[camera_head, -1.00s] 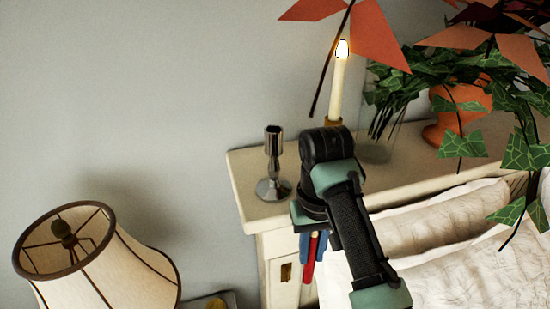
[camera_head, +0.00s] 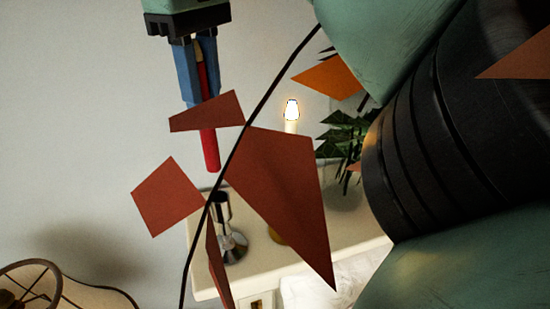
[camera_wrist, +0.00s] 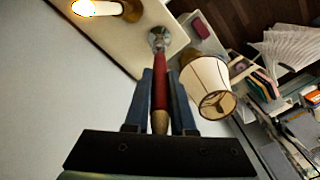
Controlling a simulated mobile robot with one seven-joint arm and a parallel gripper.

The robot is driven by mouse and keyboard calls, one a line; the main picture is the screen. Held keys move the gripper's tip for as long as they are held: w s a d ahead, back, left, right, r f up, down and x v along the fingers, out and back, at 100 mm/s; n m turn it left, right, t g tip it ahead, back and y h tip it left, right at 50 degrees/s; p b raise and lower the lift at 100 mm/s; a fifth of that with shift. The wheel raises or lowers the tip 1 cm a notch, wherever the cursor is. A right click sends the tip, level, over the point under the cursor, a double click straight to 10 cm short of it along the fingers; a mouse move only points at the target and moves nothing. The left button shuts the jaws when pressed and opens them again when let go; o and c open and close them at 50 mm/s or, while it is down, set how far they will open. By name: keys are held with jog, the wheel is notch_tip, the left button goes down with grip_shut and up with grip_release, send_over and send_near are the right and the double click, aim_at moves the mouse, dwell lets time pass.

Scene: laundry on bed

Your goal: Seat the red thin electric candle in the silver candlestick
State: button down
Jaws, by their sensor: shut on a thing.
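The red thin electric candle (camera_head: 209,148) hangs upright in my gripper (camera_head: 198,90), its red lower end pointing down. Blue fingers are shut on its upper part. The silver candlestick (camera_head: 226,243) stands on the white shelf, below the candle in the head view, partly covered by red leaves. In the wrist view the candle (camera_wrist: 160,85) lies between the blue fingers of my gripper (camera_wrist: 163,85). Its far end points toward the candlestick (camera_wrist: 158,36) and overlaps or nearly meets its outline. The candle is above the candlestick; I cannot tell whether they line up.
A lit white candle (camera_head: 291,122) in a brass holder stands right of the candlestick. Red leaves (camera_head: 281,190) on a dark stem block part of the head view. A lamp (camera_wrist: 206,86) stands nearby. The shelf (camera_head: 335,240) has some bare surface.

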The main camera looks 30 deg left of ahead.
send_over(215, 171)
jog(key=w, duration=0.1)
jog(key=f, duration=0.2)
jog(key=a+f, duration=0.1)
jog(key=f, duration=0.1)
jog(key=shift+f, duration=0.4)
jog(key=shift+s+f+b, duration=0.2)
jog(key=shift+f+b, duration=0.15)
jog(key=shift+b, duration=0.45)
jog(key=shift+w+f+b, duration=0.1)
jog(key=shift+f+b, duration=0.35)
jog(key=f+b, duration=0.3)
jog(key=shift+s+d, duration=0.2)
jog(key=shift+d, duration=0.1)
jog(key=shift+w+a+f, duration=0.1)
jog(key=shift+w+a, duration=0.2)
jog(key=shift+w, duration=0.1)
jog(key=c, duration=1.1)
grip_release()
jog(key=shift+c, duration=0.2)
jog(key=o, duration=0.4)
jog(key=shift+s+d+r, duration=0.15)
jog(key=shift+s+r, duration=0.05)
jog(key=shift+s, duration=0.05)
jog(key=shift+w, duration=0.15)
